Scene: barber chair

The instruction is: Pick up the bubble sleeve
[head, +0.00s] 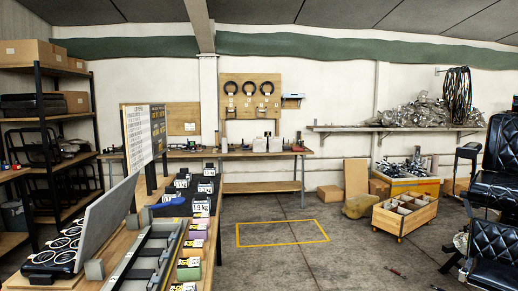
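I cannot single out a bubble sleeve for certain in the head view. A heap of crumpled, silvery, see-through wrapping (428,112) lies on the wall shelf at the right, but its pieces are too small to tell apart. Neither of my grippers shows in this view.
A long table (128,240) with trays and labelled blocks stands at the left front. Behind it are a shelving rack (37,150) and a back workbench (270,153). A wooden crate (405,215) and a black barber chair (492,200) stand right. The yellow-marked floor (282,233) is clear.

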